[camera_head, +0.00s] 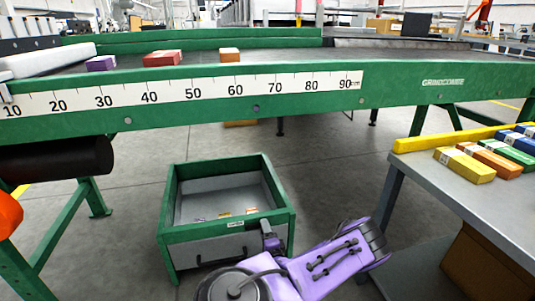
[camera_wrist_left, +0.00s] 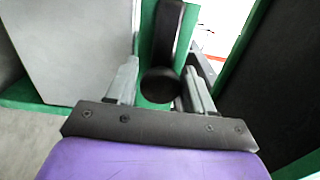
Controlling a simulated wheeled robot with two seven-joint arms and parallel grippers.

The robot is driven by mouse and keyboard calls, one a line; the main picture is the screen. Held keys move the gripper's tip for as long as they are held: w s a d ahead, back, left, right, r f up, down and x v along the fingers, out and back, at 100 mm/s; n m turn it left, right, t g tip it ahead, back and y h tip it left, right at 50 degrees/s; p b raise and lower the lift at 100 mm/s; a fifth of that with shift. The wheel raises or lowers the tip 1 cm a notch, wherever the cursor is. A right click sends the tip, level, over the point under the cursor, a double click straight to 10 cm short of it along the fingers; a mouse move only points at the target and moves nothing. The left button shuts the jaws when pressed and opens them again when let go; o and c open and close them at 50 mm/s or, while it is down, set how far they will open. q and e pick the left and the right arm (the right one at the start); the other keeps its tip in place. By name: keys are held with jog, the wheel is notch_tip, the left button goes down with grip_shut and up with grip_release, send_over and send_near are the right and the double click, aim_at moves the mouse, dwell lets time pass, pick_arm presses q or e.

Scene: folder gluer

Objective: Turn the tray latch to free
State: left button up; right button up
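The tray (camera_head: 181,235) is a green-framed open box with a grey inside, standing low in front of the green conveyor. A few small items lie in it, and a small label is on its front rim. In the left wrist view, the latch (camera_wrist_left: 168,38) is a black lever with a round dark end, set against a green frame part. My left gripper (camera_head: 270,238) is at the tray's front right corner. In the wrist view its two grey fingers (camera_wrist_left: 163,85) stand apart on either side of the round end; contact cannot be told. My right gripper is not in view.
The green conveyor (camera_head: 400,92) with a scale and a few small boxes crosses behind the tray. A grey table (camera_head: 455,190) with a yellow edge and several coloured boxes stands at right. An orange object (camera_head: 8,214) is at the left edge. Floor left of the tray is clear.

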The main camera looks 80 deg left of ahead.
pick_arm(q)
jog(key=shift+o, duration=0.7)
jog(key=shift+w+d, duration=0.1)
jog(key=shift+w, duration=0.1)
jog(key=d+p, duration=0.2)
jog(key=d, duration=0.8)
jog(key=shift+s+d+p, duration=0.15)
jog(key=shift+p, duration=0.2)
